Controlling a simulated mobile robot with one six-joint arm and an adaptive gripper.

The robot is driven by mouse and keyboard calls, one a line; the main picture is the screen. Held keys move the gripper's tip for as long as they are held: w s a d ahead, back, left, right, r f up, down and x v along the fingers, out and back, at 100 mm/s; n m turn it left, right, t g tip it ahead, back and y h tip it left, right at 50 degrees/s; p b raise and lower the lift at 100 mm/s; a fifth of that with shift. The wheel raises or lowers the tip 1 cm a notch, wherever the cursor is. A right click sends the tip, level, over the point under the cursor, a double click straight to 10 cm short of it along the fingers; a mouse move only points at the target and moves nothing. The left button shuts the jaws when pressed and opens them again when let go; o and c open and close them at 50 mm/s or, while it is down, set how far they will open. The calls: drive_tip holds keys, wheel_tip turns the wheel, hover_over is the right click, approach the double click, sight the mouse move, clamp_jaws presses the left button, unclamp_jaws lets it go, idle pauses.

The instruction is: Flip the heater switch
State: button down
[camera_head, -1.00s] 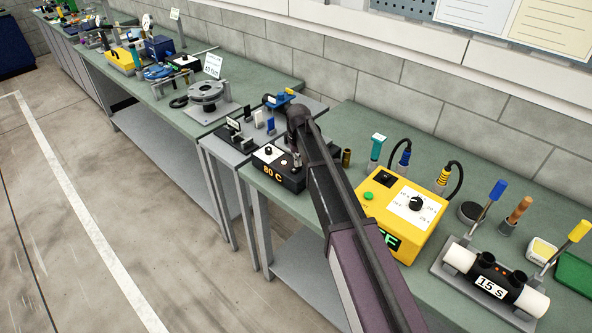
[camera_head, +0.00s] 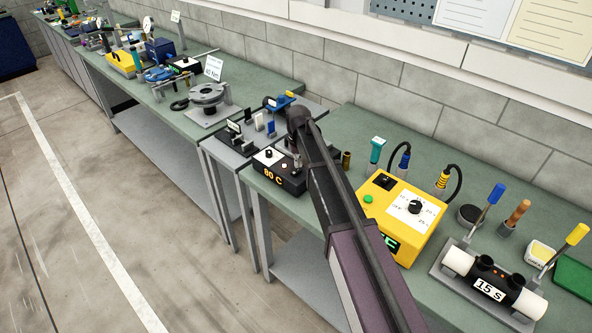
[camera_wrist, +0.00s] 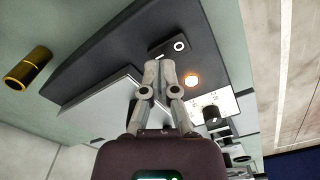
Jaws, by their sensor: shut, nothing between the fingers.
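The heater is a black box (camera_head: 278,172) with an orange 80 C display on its front, standing at the left end of the near green bench. In the wrist view its top (camera_wrist: 120,48) carries a dark switch plate (camera_wrist: 181,46) with light marks, a glowing orange lamp (camera_wrist: 192,80) and a black knob (camera_wrist: 211,114) on a white dial. My gripper (camera_wrist: 160,64) is shut and empty, its fingertips over the edge of the switch plate. The tips hide part of the plate, so I cannot tell the switch's position or whether they touch it.
A brass cylinder (camera_wrist: 28,68) stands beside the heater. A yellow box (camera_head: 402,222) with a dial is right of my arm, and a black-and-white tube unit (camera_head: 492,283) is farther right. A grey table (camera_head: 228,152) with small parts adjoins on the left.

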sight(298, 170)
drive_tip(key=shift+r+p, duration=2.5)
drive_tip(key=shift+r, duration=0.25)
drive_tip(key=shift+f, duration=0.1)
